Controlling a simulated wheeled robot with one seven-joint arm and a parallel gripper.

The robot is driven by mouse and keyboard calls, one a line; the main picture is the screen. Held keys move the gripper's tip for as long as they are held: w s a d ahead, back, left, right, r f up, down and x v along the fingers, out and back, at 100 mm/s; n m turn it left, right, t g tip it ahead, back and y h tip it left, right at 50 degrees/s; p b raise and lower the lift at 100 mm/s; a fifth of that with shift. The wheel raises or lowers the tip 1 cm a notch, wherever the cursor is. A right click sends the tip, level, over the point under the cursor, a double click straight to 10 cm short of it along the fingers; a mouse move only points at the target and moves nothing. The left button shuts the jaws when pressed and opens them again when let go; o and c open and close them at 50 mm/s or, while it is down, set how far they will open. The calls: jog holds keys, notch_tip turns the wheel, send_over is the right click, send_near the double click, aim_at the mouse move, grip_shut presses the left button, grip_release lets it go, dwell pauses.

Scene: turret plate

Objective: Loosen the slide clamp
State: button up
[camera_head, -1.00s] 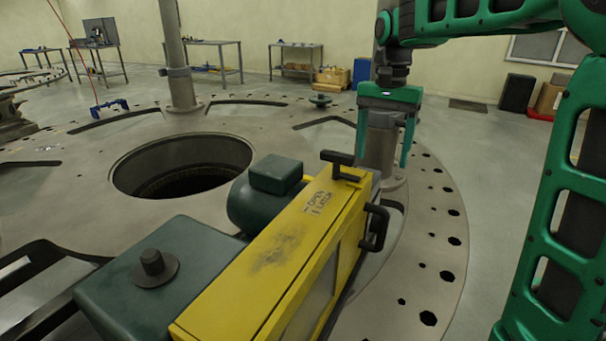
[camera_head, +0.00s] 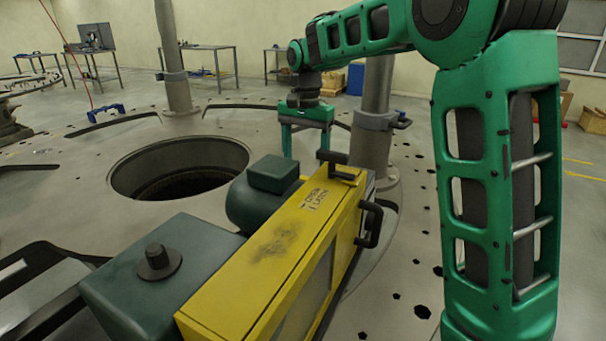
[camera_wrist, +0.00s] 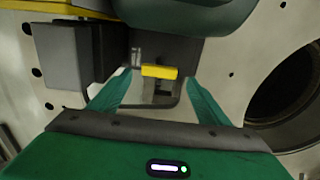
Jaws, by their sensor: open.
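My gripper (camera_head: 306,140) is open, with its fingers pointing down, beyond the far end of the yellow machine (camera_head: 285,240) and left of the near post. In the wrist view my gripper (camera_wrist: 156,90) shows two spread fingers. A short yellow bar (camera_wrist: 160,72) appears between and just beyond the fingertips, on a small grey bracket beside a dark block. This bar may be the slide clamp's lever; I cannot tell for sure. It is hidden in the head view. No contact with the fingers is visible.
The yellow machine carries a black handle (camera_head: 371,224) and a green motor (camera_head: 262,195). A large round hole (camera_head: 180,168) opens in the plate (camera_head: 80,185) to the left.

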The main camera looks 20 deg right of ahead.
aim_at(305, 177)
jog(key=shift+f, duration=1.95)
jog(key=shift+c, duration=0.3)
jog(key=c, duration=1)
